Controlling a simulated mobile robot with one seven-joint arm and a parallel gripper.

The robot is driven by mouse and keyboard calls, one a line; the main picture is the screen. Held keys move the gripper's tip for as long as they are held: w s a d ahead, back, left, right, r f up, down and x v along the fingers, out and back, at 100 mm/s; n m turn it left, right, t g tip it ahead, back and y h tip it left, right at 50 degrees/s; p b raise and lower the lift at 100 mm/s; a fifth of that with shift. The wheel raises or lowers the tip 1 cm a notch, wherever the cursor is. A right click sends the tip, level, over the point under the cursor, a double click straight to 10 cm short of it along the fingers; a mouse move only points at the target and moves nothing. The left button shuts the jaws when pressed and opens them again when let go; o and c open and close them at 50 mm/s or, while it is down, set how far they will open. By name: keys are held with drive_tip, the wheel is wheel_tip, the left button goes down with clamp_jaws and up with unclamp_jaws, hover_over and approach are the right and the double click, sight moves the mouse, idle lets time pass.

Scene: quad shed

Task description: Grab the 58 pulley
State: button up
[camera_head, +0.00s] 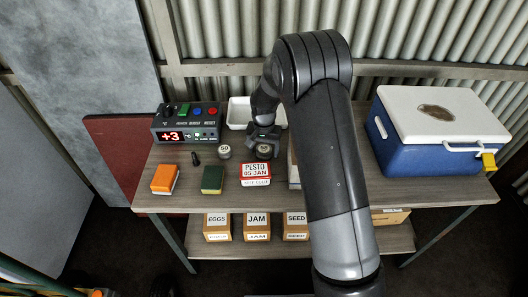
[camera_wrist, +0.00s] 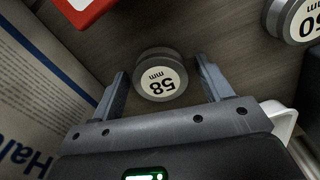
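The 58 pulley (camera_wrist: 158,78) is a grey metal disc with a cream label reading "58 mm". In the wrist view it lies on the wooden bench between the two fingers of my gripper (camera_wrist: 160,88). The fingers are open, with a gap on each side of the pulley. In the head view my gripper (camera_head: 264,140) is above the bench, and the 58 pulley (camera_head: 264,151) shows just below it. A second, similar pulley (camera_head: 224,151) stands to its left; in the wrist view this other pulley (camera_wrist: 293,18) is at the top right, its label partly cut off.
A pesto box (camera_head: 255,174) stands close in front. A white tray (camera_head: 239,113) is behind, and a display box (camera_head: 187,124) is at the back left. A printed carton (camera_wrist: 40,85) is beside my gripper. A blue cooler (camera_head: 437,133) fills the bench's right end.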

drive_tip(key=c, duration=1)
